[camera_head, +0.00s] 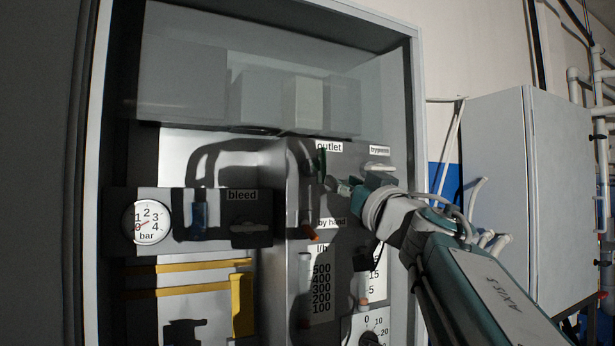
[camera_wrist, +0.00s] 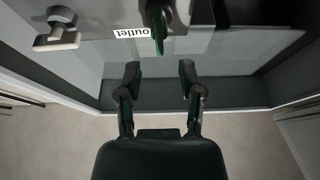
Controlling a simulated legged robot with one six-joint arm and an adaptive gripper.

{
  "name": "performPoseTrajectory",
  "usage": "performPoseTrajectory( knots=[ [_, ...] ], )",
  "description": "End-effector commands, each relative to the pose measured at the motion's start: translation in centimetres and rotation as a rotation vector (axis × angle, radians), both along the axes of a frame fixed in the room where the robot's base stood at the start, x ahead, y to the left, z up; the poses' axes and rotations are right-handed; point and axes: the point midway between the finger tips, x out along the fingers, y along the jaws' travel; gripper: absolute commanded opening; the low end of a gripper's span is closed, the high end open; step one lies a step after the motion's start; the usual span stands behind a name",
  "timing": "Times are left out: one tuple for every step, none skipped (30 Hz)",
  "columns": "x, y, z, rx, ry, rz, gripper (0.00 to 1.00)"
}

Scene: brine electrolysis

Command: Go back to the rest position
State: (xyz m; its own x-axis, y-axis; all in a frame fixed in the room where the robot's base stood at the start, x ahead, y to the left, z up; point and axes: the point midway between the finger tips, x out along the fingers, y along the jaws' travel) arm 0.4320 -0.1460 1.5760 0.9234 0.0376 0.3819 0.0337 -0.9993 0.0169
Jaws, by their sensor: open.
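My gripper (camera_wrist: 160,80) is open and empty in the wrist view, its two fingers apart. A dark green handle (camera_wrist: 158,30) beside the "outlet" label (camera_wrist: 138,34) lies just beyond the fingertips, between their lines and apart from them. In the head view my gripper (camera_head: 335,185) is at the right part of the cabinet panel, just below the outlet handle (camera_head: 322,164). Its fingers are small and partly hidden there, and my arm comes in from the lower right.
The open cabinet frame (camera_head: 415,90) surrounds the panel. A pressure gauge (camera_head: 147,222), a blue bleed valve (camera_head: 198,215), yellow pipes (camera_head: 190,266) and a dial (camera_head: 369,338) are near. A grey cabinet (camera_head: 520,180) stands at right. A bypass valve (camera_wrist: 57,28) is beside the outlet.

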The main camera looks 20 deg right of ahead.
Motion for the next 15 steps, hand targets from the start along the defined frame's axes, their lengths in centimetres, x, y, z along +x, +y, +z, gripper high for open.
performPoseTrajectory(
  knots=[
    [-0.35, 0.0, -0.15, 0.0, 0.0, 0.0, 0.49],
    [-0.46, 0.0, -0.22, 0.0, 0.0, 0.0, 0.49],
    [-0.57, 0.01, -0.27, 0.0, 0.0, 0.0, 0.49],
    [-0.61, 0.01, -0.28, 0.0, 0.0, 0.001, 0.49],
    [-0.63, 0.01, -0.29, 0.0, 0.0, 0.001, 0.49],
    [-0.63, 0.01, -0.29, 0.0, 0.0, 0.001, 0.49],
    [-0.62, 0.01, -0.29, 0.0, 0.0, 0.001, 0.49],
    [-0.61, 0.01, -0.28, 0.0, 0.0, 0.001, 0.49],
    [-0.6, 0.02, -0.29, 0.0, 0.0, 0.001, 0.49],
    [-0.6, 0.02, -0.28, 0.0, 0.0, 0.001, 0.49],
    [-0.59, 0.02, -0.29, 0.0, 0.0, 0.001, 0.49],
    [-0.59, 0.02, -0.29, 0.0, 0.0, 0.001, 0.49],
    [-0.59, 0.02, -0.29, 0.0, 0.0, 0.001, 0.49],
    [-0.58, 0.01, -0.28, 0.0, 0.0, 0.001, 0.49],
    [-0.58, 0.01, -0.28, 0.0, 0.0, 0.001, 0.49]
  ],
)
